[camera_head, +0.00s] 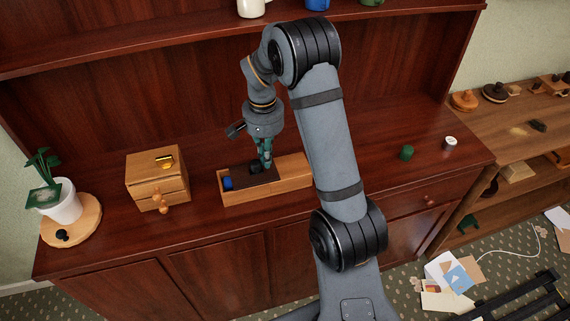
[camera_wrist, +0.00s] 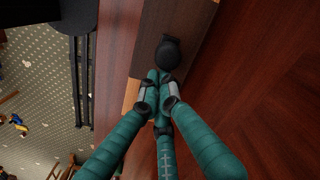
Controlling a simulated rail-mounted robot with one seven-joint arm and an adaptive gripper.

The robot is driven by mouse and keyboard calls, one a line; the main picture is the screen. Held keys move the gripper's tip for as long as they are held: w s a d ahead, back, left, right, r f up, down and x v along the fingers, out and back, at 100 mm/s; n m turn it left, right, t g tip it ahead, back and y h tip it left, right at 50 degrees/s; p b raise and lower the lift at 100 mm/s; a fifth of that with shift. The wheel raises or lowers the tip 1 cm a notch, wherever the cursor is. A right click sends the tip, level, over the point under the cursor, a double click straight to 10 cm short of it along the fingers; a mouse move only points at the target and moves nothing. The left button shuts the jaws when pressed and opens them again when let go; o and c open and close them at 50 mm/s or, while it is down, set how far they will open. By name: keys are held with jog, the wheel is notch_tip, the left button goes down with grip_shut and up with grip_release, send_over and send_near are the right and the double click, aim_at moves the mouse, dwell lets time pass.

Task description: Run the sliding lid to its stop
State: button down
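A long light-wood box (camera_head: 293,181) stands on the dark wooden cabinet top, with a dark sliding lid (camera_head: 262,177) over its middle. It also shows in the wrist view as a dark lid (camera_wrist: 185,20). A round black knob (camera_head: 255,169) sits on the lid; the wrist view also shows this knob (camera_wrist: 168,52). At the box's left end a blue thing (camera_head: 227,183) shows in the uncovered part. My gripper (camera_head: 266,164) is low over the lid, right of the knob. Its green fingers (camera_wrist: 160,78) are drawn together beside the knob; whether they touch it is unclear.
A small drawer cabinet (camera_head: 146,172) with a brass piece on top stands left of the box, and a potted plant (camera_head: 62,205) farther left. A green cylinder (camera_head: 407,153) and a white cup (camera_head: 450,142) stand to the right. A shelf (camera_head: 150,42) overhangs behind.

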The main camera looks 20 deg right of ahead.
aim_at(254, 162)
jog(key=shift+w+a, duration=0.2)
jog(key=shift+a, duration=1.6)
jog(key=shift+d, duration=0.1)
jog(key=shift+s+d+r, duration=0.1)
jog(key=shift+d, duration=0.6)
notch_tip(254, 162, up, 7)
jog(key=p, duration=0.5)
